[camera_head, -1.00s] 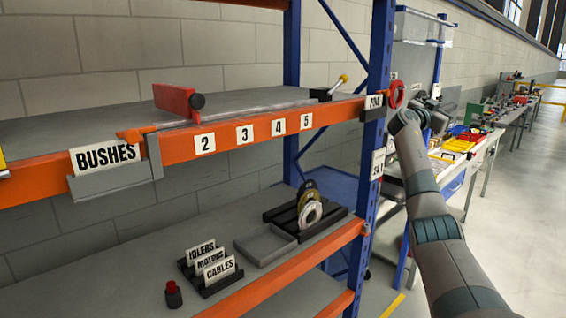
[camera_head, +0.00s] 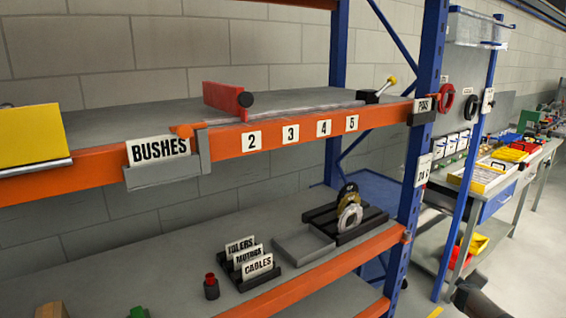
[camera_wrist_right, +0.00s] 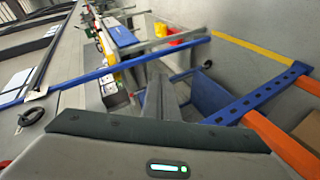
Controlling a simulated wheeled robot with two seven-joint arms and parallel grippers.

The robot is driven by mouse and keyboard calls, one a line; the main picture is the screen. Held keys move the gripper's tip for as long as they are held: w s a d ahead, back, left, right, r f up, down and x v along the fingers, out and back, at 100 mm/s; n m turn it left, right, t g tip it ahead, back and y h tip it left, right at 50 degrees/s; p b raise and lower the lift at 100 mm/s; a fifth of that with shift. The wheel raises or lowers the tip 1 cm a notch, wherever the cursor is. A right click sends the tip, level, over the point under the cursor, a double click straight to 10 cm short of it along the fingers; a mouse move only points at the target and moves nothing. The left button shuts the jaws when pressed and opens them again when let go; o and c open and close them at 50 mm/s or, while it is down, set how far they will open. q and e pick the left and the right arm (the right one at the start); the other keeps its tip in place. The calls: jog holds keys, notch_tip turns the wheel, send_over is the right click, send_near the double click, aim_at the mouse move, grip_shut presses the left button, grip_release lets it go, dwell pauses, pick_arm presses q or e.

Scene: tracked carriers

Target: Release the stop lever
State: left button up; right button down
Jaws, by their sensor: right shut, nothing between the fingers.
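A small lever (camera_head: 384,87) with a yellow ball knob sits on a black base at the right end of the upper shelf. Its silver rod tilts up and to the right. No gripper touches it. At the left end of the thin rail (camera_head: 300,108) on that shelf is a red block (camera_head: 222,97) with a black round knob. My right gripper (camera_wrist_right: 160,75) shows in the right wrist view, shut and empty, away from the shelf's lever. In the head view only a dark bit of my right arm shows at the bottom right. My left gripper is out of view.
The orange shelf beam (camera_head: 225,141) carries number labels and a BUSHES sign (camera_head: 158,150). A blue upright (camera_head: 425,130) stands just right of the lever. A yellow box (camera_head: 30,135) is at far left. The lower shelf holds a card holder (camera_head: 250,262), a grey tray (camera_head: 303,243) and rings.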

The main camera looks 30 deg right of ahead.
jog(key=s+a+f+n+g+y, duration=0.1)
jog(key=s+f+n, duration=0.1)
jog(key=s+f, duration=0.55)
jog(key=s+a+f+n+g+y, duration=0.15)
jog(key=s+f, duration=0.25)
jog(key=s, duration=0.7)
jog(key=s+f+n+y, duration=0.1)
jog(key=s+f+n, duration=0.2)
jog(key=s+f, duration=0.5)
jog(key=s+a+f+m+y, duration=0.1)
jog(key=s+a+f, duration=0.2)
jog(key=a+f, duration=0.55)
jog(key=s+a+f+m+g+y, duration=0.15)
jog(key=a+f, duration=0.35)
jog(key=a, duration=0.7)
jog(key=s+a+f+y, duration=0.2)
jog(key=s+a+f, duration=0.2)
jog(key=a+f, duration=0.45)
jog(key=s+a+f+y+b, duration=0.1)
jog(key=a+f, duration=0.3)
jog(key=a, duration=1)
jog(key=a+f+m+y+b, duration=0.1)
jog(key=a+f, duration=0.3)
jog(key=a, duration=1)
jog(key=s+a+f+y+b, duration=0.1)
jog(key=a+f, duration=0.3)
jog(key=a, duration=1)
jog(key=shift+s+a+m+y, duration=0.3)
jog(key=shift+m+y, duration=0.1)
jog(key=shift+y, duration=0.2)
